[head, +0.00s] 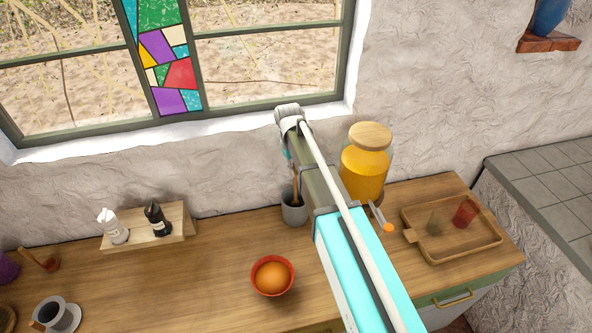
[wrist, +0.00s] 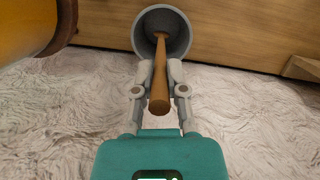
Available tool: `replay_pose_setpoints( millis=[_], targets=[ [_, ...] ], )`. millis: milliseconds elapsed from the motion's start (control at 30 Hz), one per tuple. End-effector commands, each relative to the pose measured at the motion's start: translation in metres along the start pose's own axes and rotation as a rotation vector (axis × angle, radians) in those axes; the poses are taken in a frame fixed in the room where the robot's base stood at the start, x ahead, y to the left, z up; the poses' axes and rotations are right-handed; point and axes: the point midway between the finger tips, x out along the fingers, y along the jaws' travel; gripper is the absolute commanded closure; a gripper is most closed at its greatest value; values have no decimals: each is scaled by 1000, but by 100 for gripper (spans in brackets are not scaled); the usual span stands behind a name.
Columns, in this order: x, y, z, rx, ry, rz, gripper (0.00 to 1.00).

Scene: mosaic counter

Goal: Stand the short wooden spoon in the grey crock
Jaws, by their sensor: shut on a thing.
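The grey crock (head: 294,211) stands on the wooden counter, left of my arm in the head view. In the wrist view the crock (wrist: 174,22) shows its round open mouth. My gripper (wrist: 160,76) is shut on the handle of the wooden spoon (wrist: 160,92), with one finger on each side. The spoon (head: 296,188) is close to upright. Its lower end reaches into the crock's mouth; the bowl of the spoon is hidden, and I cannot tell if it touches the bottom. My arm hides most of the gripper in the head view.
A yellow jar with a wooden lid (head: 366,165) stands close right of the crock. A wooden stand with two shakers (head: 150,228) is left. A wooden tray (head: 450,255) is right.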

Motion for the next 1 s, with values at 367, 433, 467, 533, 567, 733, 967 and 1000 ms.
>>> replay_pose_setpoints(
  millis=[367,433,467,533,567,733,967,1000],
  targets=[
    [4,0,-1,0,0,0,100],
    [4,0,-1,0,0,0,100],
    [4,0,-1,-1,0,0,100],
    [4,0,-1,-1,0,0,81],
    [4,0,-1,-1,0,0,76],
    [4,0,-1,-1,0,0,44],
    [4,-1,-1,-1,0,0,43],
    [4,-1,-1,-1,0,0,43]
  ],
)
